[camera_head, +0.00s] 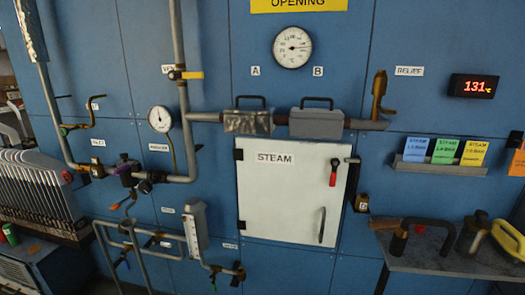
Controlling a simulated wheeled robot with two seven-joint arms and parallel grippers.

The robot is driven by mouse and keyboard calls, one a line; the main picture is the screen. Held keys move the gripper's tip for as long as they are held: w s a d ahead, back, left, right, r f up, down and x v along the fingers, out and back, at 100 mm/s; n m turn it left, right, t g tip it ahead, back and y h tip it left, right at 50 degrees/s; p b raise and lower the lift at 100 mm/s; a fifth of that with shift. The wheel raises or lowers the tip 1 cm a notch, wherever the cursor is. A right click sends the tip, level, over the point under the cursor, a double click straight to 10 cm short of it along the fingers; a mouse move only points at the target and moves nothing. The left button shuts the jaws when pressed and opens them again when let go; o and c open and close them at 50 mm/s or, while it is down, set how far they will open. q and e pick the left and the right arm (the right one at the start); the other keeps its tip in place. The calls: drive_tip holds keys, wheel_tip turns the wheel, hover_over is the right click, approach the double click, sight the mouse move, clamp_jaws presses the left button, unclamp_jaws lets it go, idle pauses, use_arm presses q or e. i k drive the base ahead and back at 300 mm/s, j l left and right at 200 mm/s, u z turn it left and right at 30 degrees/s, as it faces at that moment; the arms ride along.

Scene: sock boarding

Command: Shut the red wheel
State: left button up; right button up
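No red wheel can be made out for certain. A purple knob-like fitting (127,180) sits on the pipework at the left. A small red-orange part (67,177) shows on a valve left of it, and a small red lever (115,206) hangs below it. A larger red-handled lever (333,174) is on the white cabinet door labelled STEAM (285,195); the door is shut. Neither of my grippers is in view.
A gauge (293,47) and a red display reading 131 (474,87) are on the blue wall. A shelf (450,255) at lower right holds a dark bent handle and a yellow-handled object (508,240). Pipes (140,262) stand out at lower left.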

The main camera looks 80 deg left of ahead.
sight(69, 176)
drive_tip(key=u, duration=4.25)
drive_tip(key=i+j+z, duration=0.2)
drive_tip(key=z, duration=0.25)
drive_tip(key=i+j+z, duration=0.2)
drive_tip(key=j+z, duration=0.25)
drive_tip(key=l, duration=0.1)
